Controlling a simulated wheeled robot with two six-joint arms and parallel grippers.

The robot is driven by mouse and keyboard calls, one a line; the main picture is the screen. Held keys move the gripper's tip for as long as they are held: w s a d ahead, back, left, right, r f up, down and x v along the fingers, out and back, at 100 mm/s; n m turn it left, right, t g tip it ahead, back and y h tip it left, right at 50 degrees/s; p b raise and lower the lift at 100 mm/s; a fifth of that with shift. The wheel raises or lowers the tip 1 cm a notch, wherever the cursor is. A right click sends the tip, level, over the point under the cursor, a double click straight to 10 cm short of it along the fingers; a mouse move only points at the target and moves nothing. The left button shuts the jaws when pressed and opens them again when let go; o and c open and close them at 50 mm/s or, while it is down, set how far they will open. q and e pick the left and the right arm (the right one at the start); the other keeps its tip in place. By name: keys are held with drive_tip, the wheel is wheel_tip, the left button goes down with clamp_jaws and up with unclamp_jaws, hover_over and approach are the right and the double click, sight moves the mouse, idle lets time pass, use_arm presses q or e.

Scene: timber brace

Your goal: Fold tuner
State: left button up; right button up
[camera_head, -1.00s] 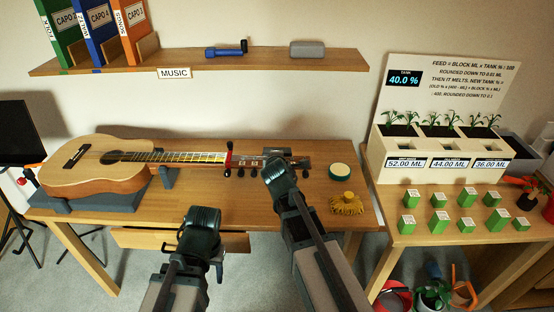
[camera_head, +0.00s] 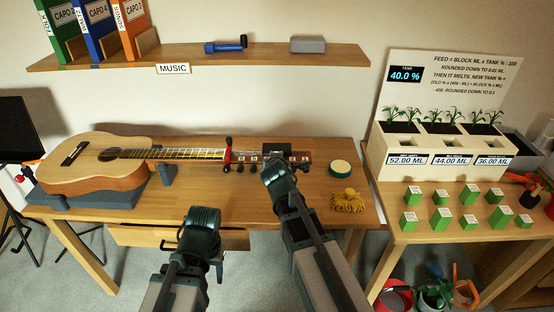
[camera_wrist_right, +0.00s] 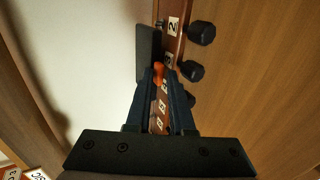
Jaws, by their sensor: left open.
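The acoustic guitar (camera_head: 95,166) lies on the grey cradle on the desk, its neck pointing right. Its headstock, with numbered labels and black pegs, shows in the right wrist view (camera_wrist_right: 173,25). A dark flat piece (camera_wrist_right: 145,55), perhaps the tuner, stands along the headstock's left edge; a small orange piece (camera_wrist_right: 158,72) lies beside it. My right gripper (camera_head: 272,168) is over the headstock; in the wrist view its fingers (camera_wrist_right: 160,85) lie either side of the labelled strip, near the orange piece. Whether they grip anything is unclear. My left gripper (camera_head: 203,216) is open at the desk's front edge, away from the guitar.
A round green-rimmed tin (camera_head: 341,168) and a yellow cloth or brush (camera_head: 347,201) lie right of the headstock. A drawer (camera_head: 135,236) shows under the front edge. A plant table with green blocks (camera_head: 440,219) stands at right. A shelf (camera_head: 270,59) hangs above.

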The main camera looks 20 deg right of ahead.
drive_tip(key=shift+o, duration=1.2)
